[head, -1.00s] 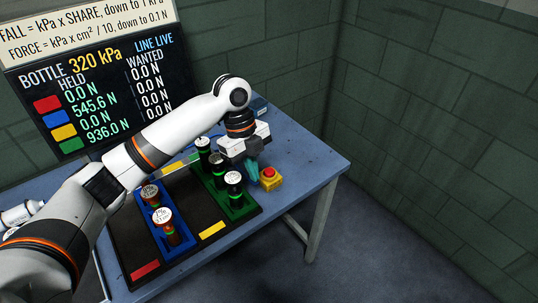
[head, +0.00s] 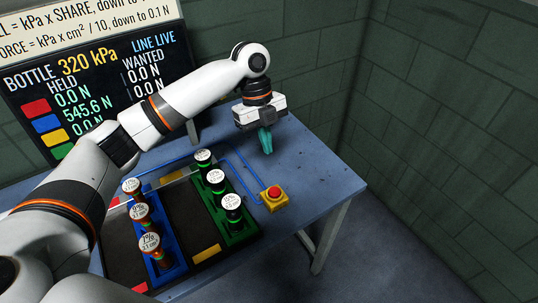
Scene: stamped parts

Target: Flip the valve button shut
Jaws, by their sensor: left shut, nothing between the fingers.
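The valve button (head: 274,194) is a red push button on a yellow box (head: 275,203), near the right part of the blue table. My left gripper (head: 266,143) has teal fingers, shut and empty, pointing down. It hangs above the table, behind the button in the head view and apart from it. The display board (head: 95,75) reads "LINE LIVE" and "BOTTLE 320 kPa". My right gripper is not in view.
A green tray (head: 240,236) and a blue tray (head: 172,268) hold several labelled cylinders left of the button. A thin blue line (head: 236,161) runs along the table. The table's right side (head: 325,185) is clear.

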